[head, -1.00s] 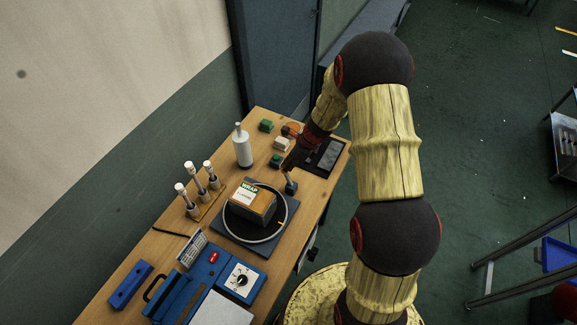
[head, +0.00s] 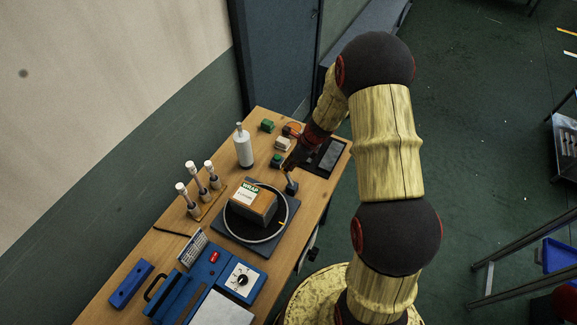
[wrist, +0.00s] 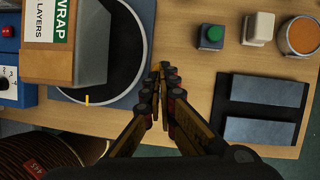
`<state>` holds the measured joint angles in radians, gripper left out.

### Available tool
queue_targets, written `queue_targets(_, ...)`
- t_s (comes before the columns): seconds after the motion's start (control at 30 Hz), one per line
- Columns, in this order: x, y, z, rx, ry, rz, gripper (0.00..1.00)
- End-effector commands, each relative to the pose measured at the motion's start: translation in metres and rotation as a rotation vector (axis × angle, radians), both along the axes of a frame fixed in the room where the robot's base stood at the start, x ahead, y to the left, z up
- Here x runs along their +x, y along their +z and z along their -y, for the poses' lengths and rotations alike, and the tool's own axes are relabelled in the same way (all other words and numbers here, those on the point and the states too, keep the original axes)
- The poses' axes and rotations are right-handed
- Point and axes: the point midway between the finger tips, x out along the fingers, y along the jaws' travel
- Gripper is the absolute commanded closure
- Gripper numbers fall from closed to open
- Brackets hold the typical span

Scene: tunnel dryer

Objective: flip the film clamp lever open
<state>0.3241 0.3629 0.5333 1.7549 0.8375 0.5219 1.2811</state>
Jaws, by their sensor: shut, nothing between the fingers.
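A small dark clamp block with a short upright lever (head: 290,184) stands at the corner of the turntable base, on the side toward my arm. I take this to be the film clamp lever. My gripper (head: 290,167) is directly over and beside the lever's top in the head view; I cannot tell whether they touch. In the wrist view my gripper (wrist: 162,75) has its fingers together, pointing at the edge of the turntable base, and they hide most of the clamp. The box labelled WRAP (head: 259,205) sits on the round turntable (head: 238,229).
A green button (wrist: 211,36), a pale button block (wrist: 258,28) and an orange round-topped item (wrist: 300,36) stand right of my fingers. A dark panel (wrist: 262,107) lies nearby. A white bottle (head: 244,150) and a blue machine (head: 205,285) share the wooden table.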

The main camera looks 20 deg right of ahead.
Motion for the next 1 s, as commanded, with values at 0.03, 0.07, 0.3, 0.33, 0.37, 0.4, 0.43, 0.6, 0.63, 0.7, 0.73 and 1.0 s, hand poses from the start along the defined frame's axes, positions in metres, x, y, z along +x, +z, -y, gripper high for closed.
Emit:
queue_targets(0.03, -0.001, 0.004, 0.002, -0.001, 0.000, 0.001, 1.00)
queue_targets(0.07, -0.002, 0.006, 0.004, -0.001, 0.000, 0.001, 1.00)
queue_targets(0.3, -0.009, 0.037, 0.022, -0.002, 0.006, 0.005, 1.00)
queue_targets(0.33, -0.009, 0.043, 0.023, -0.003, 0.007, 0.006, 1.00)
queue_targets(0.37, -0.010, 0.050, 0.025, -0.003, 0.006, 0.005, 1.00)
queue_targets(0.4, -0.011, 0.058, 0.026, -0.001, 0.007, 0.005, 1.00)
queue_targets(0.43, -0.012, 0.064, 0.027, -0.002, 0.007, 0.004, 1.00)
queue_targets(0.6, -0.015, 0.094, 0.033, -0.002, 0.007, 0.003, 1.00)
queue_targets(0.63, -0.015, 0.099, 0.034, -0.001, 0.007, 0.002, 1.00)
queue_targets(0.7, -0.016, 0.107, 0.036, -0.001, 0.007, 0.002, 1.00)
queue_targets(0.73, -0.016, 0.109, 0.036, -0.001, 0.007, 0.002, 1.00)
queue_targets(1.0, -0.017, 0.119, 0.038, 0.000, 0.006, -0.001, 1.00)
